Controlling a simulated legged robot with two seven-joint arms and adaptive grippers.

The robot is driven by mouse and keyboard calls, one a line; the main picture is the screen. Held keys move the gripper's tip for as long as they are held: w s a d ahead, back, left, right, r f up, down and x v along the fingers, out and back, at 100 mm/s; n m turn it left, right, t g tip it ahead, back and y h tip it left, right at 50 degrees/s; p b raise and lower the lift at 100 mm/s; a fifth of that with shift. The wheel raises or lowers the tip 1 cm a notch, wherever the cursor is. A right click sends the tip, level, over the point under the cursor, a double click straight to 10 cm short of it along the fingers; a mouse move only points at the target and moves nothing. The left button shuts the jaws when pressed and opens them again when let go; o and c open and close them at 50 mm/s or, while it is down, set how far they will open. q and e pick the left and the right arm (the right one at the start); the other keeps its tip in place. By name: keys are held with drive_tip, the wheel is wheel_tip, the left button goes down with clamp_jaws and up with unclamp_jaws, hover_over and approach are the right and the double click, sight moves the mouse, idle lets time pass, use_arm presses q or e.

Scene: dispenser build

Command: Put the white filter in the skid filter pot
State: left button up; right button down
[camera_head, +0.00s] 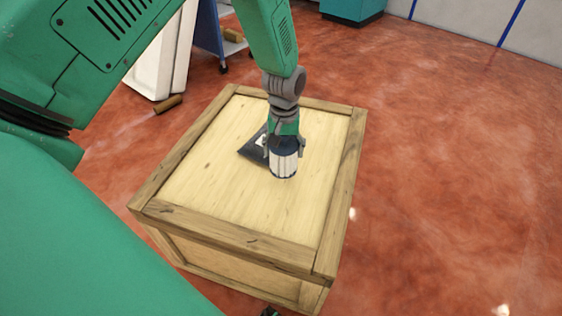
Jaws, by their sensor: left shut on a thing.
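The white filter (284,165) is a short white cylinder with a dark top band. It is upright at the middle of a wooden crate's top. My left gripper (285,146) reaches down from above and is shut on the filter, with a finger on each side of its upper part. I cannot tell whether the filter's base touches the crate. No skid filter pot can be made out.
The wooden crate (190,215) has a raised-looking plank border. A dark flat piece with a white mark (251,150) lies on it, just left of the filter. A blue-framed cart (207,35) and white panels (160,60) stand behind. Red floor is open on the right.

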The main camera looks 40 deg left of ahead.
sight(283, 162)
use_arm(q)
wheel_tip(283, 162, down, 2)
wheel_tip(283, 162, down, 3)
drive_tip(key=shift+a+f+b, duration=0.1)
drive_tip(key=shift+a+b, duration=0.05)
drive_tip(key=shift+b, duration=0.7)
drive_tip(key=shift+c, duration=0.6)
drive_tip(key=o, duration=1.4)
drive_tip(key=shift+r, duration=0.2)
